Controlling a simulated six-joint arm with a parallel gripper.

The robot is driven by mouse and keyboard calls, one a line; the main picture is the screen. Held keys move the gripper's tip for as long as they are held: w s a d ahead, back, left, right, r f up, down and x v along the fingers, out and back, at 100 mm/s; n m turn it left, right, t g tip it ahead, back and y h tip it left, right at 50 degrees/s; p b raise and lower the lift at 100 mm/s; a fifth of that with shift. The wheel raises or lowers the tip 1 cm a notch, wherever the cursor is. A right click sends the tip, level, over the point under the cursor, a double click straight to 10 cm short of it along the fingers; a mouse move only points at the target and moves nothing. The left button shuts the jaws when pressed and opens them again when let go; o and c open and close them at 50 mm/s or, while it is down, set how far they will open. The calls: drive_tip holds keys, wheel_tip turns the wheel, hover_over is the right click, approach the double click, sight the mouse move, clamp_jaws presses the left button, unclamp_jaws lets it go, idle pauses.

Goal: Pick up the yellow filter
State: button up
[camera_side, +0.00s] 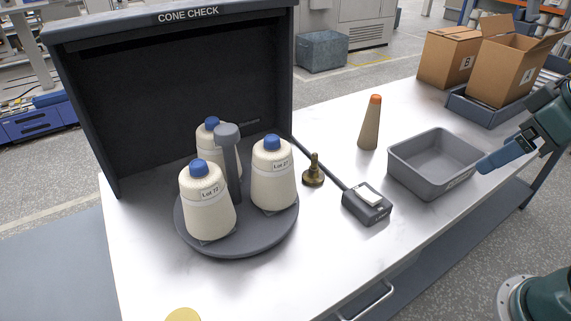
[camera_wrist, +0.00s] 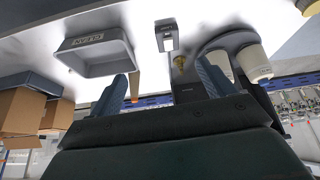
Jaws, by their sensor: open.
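A flat, round yellow piece (camera_side: 183,315), the only yellow disc in view, lies on the white table at the bottom edge of the side view. The frame cuts it off, so I cannot tell for sure that it is the filter. My gripper (camera_side: 488,166) is at the right of the side view, by the right end of the grey bin, far from the yellow piece. Its two blue fingers stand apart with nothing held between them in the wrist view (camera_wrist: 163,72).
A grey bin (camera_side: 413,183), a small boxed device (camera_side: 367,209), a brass weight (camera_side: 313,172) and an orange-tipped cone (camera_side: 370,128) stand on the table. A round turntable (camera_side: 250,246) bears white yarn cones (camera_side: 272,185) before a dark booth (camera_side: 170,100). Cardboard boxes (camera_side: 447,58) stand behind. The front-left tabletop is mostly clear.

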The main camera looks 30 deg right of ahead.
drive_tip(key=w+a+r+n+g+y, duration=0.1)
drive_tip(key=w+a+n+y, duration=0.1)
drive_tip(key=w+a+n, duration=0.5)
drive_tip(key=n+g+y, duration=0.2)
drive_tip(key=n+g, duration=0.2)
drive_tip(key=n, duration=0.4)
hover_over(189, 315)
drive_tip(key=s+d, duration=0.3)
wheel_tip(189, 315, down, 15)
drive_tip(key=shift+w+d+r, duration=0.2)
drive_tip(key=shift+f, duration=0.1)
drive_tip(key=x, duration=0.8)
drive_tip(key=shift+w, duration=0.15)
drive_tip(key=shift+a+f, duration=0.1)
drive_tip(key=shift+f, duration=0.1)
